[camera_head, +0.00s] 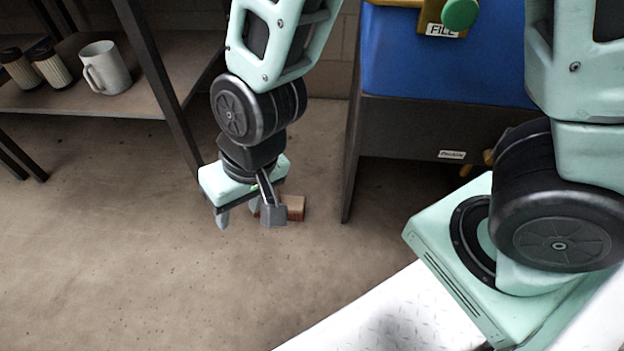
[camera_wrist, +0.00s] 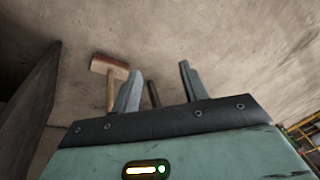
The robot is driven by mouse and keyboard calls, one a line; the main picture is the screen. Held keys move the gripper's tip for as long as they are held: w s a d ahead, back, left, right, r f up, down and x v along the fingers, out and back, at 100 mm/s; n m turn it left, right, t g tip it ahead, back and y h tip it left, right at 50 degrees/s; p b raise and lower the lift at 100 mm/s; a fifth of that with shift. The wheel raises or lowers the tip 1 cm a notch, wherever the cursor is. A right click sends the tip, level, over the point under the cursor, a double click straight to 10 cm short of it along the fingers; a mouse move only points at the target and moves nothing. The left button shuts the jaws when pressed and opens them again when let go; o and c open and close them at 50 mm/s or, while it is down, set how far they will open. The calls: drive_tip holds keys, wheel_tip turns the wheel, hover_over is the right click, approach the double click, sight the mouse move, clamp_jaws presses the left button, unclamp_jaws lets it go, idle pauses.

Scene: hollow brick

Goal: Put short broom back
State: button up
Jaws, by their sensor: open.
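A brown wooden block-shaped head (camera_wrist: 109,66) with a short wooden handle (camera_wrist: 110,95) lies on the floor in the wrist view. It may be the short broom, but bristles cannot be made out. In the head view a brown block (camera_head: 293,207) shows just behind and right of my gripper, mostly hidden by it. My gripper (camera_head: 247,215) points down with its two grey fingers spread and empty. In the wrist view my gripper (camera_wrist: 158,75) has its left finger close beside the wooden handle. A dark rod-like piece (camera_wrist: 153,95) shows between the fingers; I cannot tell what it is.
A shelf (camera_head: 135,97) at the left bears a white mug (camera_head: 104,67) and two ribbed cups. A blue bin (camera_head: 450,55) labelled FILL, with a dark leg (camera_head: 351,160), stands right of my gripper. Open floor (camera_head: 130,270) lies in front.

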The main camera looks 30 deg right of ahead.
drive_tip(key=s+d+r+n+g+h, duration=0.1)
drive_tip(key=s+d+r+n+h, duration=0.1)
drive_tip(key=s+d+r+n, duration=0.3)
drive_tip(key=s+d+r, duration=0.3)
drive_tip(key=r, duration=0.1)
drive_tip(key=shift+d+r+g, duration=0.15)
drive_tip(key=shift+r+g, duration=0.1)
drive_tip(key=shift+g, duration=0.05)
drive_tip(key=shift+r, duration=0.1)
wheel_tip(320, 180, up, 47)
drive_tip(key=p, duration=4.7)
